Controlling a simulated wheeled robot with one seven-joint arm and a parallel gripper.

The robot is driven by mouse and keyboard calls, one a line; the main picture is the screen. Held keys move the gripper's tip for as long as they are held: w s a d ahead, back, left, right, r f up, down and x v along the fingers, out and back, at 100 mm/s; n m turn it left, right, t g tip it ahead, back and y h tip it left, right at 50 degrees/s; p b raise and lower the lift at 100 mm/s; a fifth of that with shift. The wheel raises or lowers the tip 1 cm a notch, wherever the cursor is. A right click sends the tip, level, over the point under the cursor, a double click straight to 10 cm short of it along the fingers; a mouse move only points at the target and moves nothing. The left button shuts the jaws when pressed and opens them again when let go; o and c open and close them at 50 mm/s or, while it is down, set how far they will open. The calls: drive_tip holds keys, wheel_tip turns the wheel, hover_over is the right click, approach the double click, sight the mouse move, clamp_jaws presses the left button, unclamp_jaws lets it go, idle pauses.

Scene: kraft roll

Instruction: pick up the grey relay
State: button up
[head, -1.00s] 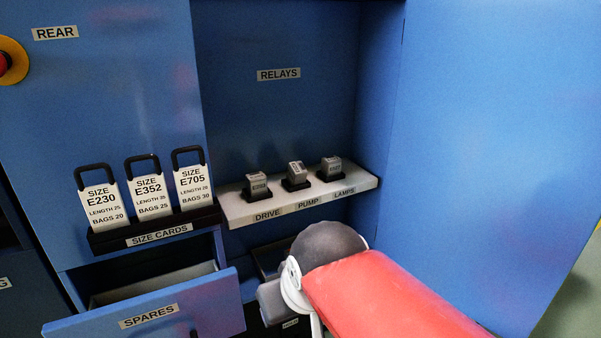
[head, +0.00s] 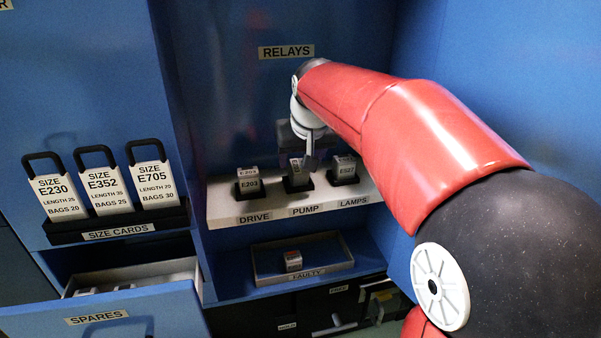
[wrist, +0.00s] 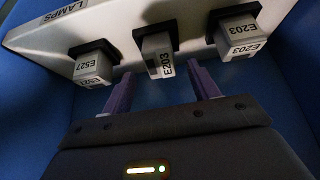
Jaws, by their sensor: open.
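Three grey relays with white labels stand in black sockets on a pale shelf (head: 228,210). The drive relay (head: 248,184) reads E203, and the lamps relay (head: 346,168) reads E527. The pump relay (head: 294,178) in the middle is partly hidden by my gripper (head: 303,160). In the wrist view the middle relay (wrist: 159,55) reads E203 and looks turned relative to its neighbours. My gripper (wrist: 164,88) is open, with its two purple fingers spread to either side of the middle relay's line.
Below the shelf, a faulty tray (head: 340,268) holds one relay (head: 293,260). The open spares drawer (head: 110,315) juts out at lower left with small items inside. Size cards (head: 100,190) stand left of the shelf. Blue cabinet walls close in behind and to the right.

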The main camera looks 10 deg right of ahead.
sight(299, 164)
drive_tip(key=x, duration=0.4)
drive_tip(key=shift+w+f, duration=0.15)
drive_tip(key=shift+f, duration=0.2)
drive_tip(key=c, duration=1.2)
